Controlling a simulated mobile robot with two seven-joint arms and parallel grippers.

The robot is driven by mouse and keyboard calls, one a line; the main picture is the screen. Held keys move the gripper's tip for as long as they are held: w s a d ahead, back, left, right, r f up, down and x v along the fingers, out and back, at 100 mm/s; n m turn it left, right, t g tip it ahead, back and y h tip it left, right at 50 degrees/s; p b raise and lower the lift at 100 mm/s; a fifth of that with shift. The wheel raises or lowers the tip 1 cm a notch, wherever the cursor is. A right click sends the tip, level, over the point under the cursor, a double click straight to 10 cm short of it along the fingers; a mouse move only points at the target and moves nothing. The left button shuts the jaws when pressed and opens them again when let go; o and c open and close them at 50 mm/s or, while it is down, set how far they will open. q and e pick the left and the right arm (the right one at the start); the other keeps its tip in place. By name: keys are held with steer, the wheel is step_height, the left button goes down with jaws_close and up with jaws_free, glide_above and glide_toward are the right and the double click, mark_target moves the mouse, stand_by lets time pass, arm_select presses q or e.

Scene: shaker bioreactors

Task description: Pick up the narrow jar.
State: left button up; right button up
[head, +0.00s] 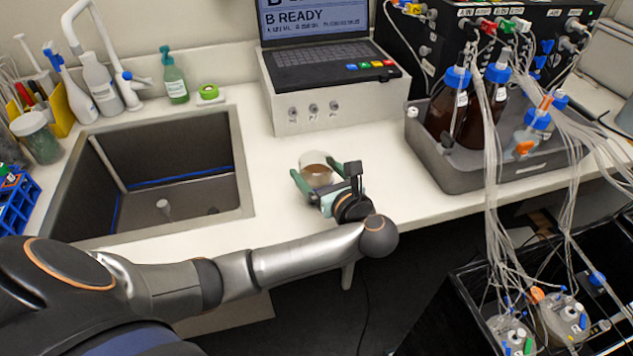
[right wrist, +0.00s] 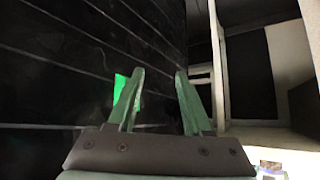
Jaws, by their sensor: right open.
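A small clear jar (head: 316,165) with brown contents is on or just above the white counter in the head view, right of the sink. I cannot tell for certain whether it is the narrow jar. My left gripper (head: 315,168) has its green fingers spread on either side of this jar. Whether they press on it or stand slightly apart is too small to tell, and they hide its lower front. My right gripper (right wrist: 160,73) is open and empty in the right wrist view, facing a dark ribbed surface; no jar shows there.
A sink (head: 160,180) lies left of the jar. A lidded jar (head: 38,138) stands by the sink's far left corner. A grey tray (head: 450,172) with brown bottles is to the right, with hanging tubes. A laptop (head: 318,52) stands on a white box behind. The counter around the jar is clear.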

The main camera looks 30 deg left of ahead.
arm_select(q)
steer(key=c, duration=0.8)
